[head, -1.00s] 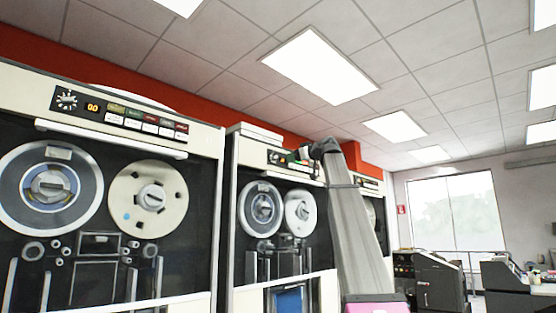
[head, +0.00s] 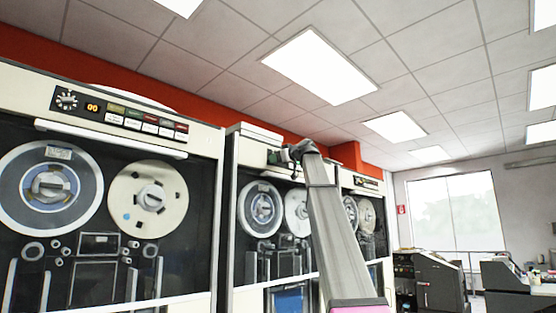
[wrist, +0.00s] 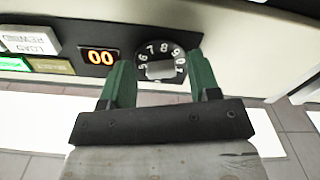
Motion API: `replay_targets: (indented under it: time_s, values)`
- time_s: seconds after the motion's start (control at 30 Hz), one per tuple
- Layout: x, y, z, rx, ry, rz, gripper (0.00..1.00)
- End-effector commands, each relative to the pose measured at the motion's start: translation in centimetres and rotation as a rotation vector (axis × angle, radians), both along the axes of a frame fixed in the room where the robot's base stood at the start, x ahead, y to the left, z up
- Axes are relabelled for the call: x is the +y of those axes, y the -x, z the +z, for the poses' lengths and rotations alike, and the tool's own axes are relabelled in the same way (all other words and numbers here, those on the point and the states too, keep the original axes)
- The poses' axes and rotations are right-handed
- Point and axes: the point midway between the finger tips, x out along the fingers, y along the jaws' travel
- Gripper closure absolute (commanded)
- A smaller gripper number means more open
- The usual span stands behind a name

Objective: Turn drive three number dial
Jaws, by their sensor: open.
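The number dial (wrist: 161,50) is a round black disc with white numerals and a pale grip bar across it, on a black panel strip in the wrist view. My gripper (wrist: 159,62) has two green fingers, spread apart. One finger stands on each side of the dial in the picture; I cannot tell whether either touches it. In the head view my gripper (head: 284,157) is at the top panel of the middle tape drive (head: 231,215), hiding the dial there. I cannot read a drive number on the cabinet.
An orange "00" display (wrist: 100,57) sits beside the dial, with lit push buttons (wrist: 45,65) further left. Another tape drive (head: 210,190) stands at the left with its own dial (head: 67,100). A further drive (head: 368,184) is partly behind my arm.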

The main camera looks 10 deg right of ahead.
Motion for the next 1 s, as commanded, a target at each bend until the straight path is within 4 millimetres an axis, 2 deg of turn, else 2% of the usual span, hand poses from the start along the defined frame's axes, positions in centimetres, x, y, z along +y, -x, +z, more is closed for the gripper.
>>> replay_targets:
  time_s: [0.27,0.4,0.43,0.73,1.0]
  values:
    - [0.09,-0.07,-0.01,0.0,0.0,0.0,0.44]
    - [0.08,-0.06,0.0,0.0,0.0,0.0,0.89]
    - [0.08,-0.06,0.0,0.0,0.0,0.0,0.93]
    - [0.1,-0.04,0.0,0.015,-0.02,0.001,0.93]
    - [0.16,0.01,-0.01,0.099,-0.136,0.001,0.93]
